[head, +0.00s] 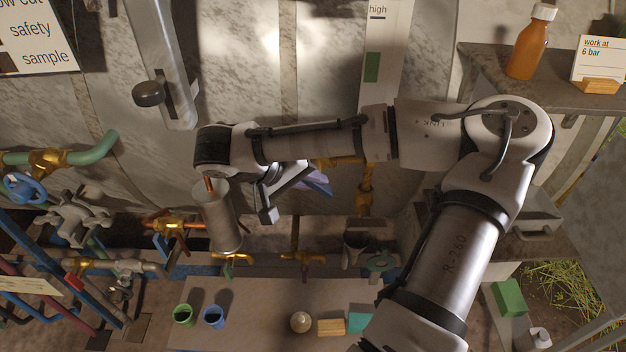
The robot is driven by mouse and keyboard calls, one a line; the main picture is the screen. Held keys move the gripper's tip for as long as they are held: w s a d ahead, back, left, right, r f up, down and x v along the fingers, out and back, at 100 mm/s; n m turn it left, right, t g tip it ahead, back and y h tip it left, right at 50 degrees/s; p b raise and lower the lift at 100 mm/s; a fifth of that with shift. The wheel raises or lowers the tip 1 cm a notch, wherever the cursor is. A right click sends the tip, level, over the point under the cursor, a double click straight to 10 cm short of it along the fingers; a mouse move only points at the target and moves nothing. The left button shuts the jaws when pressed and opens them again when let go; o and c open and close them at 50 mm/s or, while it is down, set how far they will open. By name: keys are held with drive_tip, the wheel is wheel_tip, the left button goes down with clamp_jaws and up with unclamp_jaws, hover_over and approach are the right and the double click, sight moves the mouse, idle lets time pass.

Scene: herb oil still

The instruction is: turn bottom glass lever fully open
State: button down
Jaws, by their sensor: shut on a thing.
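My arm reaches from the right across the middle of the head view, and its wrist bends down in front of the marbled vessel wall. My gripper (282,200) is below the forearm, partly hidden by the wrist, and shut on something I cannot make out. A brass fitting (342,161) shows just under the forearm, with a brass pipe (366,185) running down from it. The bottom glass lever cannot be told apart here; my arm covers much of this area. A small purple piece (318,182) shows beside the gripper. The level strip marked "high" (378,45) rises above the forearm.
A metal cylinder (217,222) stands close left of the gripper. Brass taps (302,257) line the wall below. A bench (270,300) holds green and blue cups (214,318), a ball and blocks. Valves and pipes (80,215) crowd the left. A shelf (490,75) with an amber bottle (531,42) is upper right.

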drive_tip(key=h, duration=0.3)
drive_tip(key=shift+a+r+n+t, duration=0.1)
drive_tip(key=shift+a+n+t, duration=0.05)
drive_tip(key=shift+n+t, duration=0.2)
drive_tip(key=shift+n+h+p, duration=0.25)
drive_tip(key=shift+h+p, duration=0.15)
drive_tip(key=shift+h, duration=0.3)
drive_tip(key=c, duration=1.5)
unclamp_jaws()
drive_tip(key=shift+f, duration=0.2)
drive_tip(key=shift+o, duration=0.2)
